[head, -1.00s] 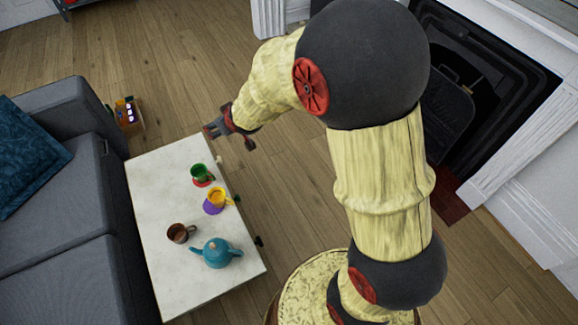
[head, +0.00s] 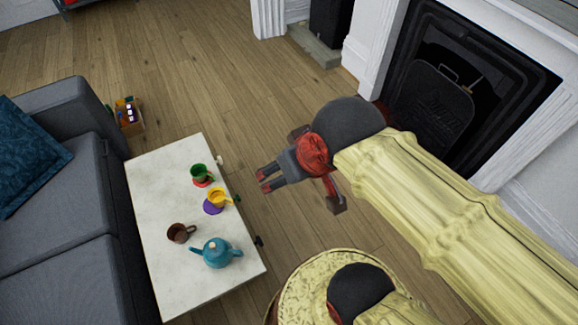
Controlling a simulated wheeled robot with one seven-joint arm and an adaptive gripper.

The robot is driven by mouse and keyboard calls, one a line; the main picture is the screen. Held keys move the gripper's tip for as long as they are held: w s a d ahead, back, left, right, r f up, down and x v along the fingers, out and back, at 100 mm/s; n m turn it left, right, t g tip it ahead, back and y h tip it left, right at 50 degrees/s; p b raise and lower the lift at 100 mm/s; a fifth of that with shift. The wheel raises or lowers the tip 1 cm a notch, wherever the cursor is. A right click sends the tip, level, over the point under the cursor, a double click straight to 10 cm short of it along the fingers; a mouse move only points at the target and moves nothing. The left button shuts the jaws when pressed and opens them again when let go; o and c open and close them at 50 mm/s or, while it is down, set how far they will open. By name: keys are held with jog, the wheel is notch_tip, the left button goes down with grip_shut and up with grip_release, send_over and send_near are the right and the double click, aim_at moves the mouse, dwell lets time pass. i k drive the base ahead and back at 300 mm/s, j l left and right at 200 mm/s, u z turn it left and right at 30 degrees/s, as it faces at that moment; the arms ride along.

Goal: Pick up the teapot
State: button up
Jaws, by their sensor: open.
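The teal teapot (head: 216,253) stands upright on the white table (head: 158,205), near its front right end. Its spout points left and its handle is on the right. My gripper (head: 262,180) is open and empty. In the picture it is above and to the right of the teapot, off the table's right edge and apart from the teapot. Its fingers point left toward the table.
A brown cup (head: 180,233) stands just left of the teapot. A yellow cup (head: 219,197) on a purple saucer and a green cup (head: 201,172) on a red saucer stand farther back. A grey sofa (head: 70,170) flanks the table; a fireplace (head: 440,95) is at right.

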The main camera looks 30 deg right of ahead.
aim_at(217, 253)
jog(key=u, duration=0.95)
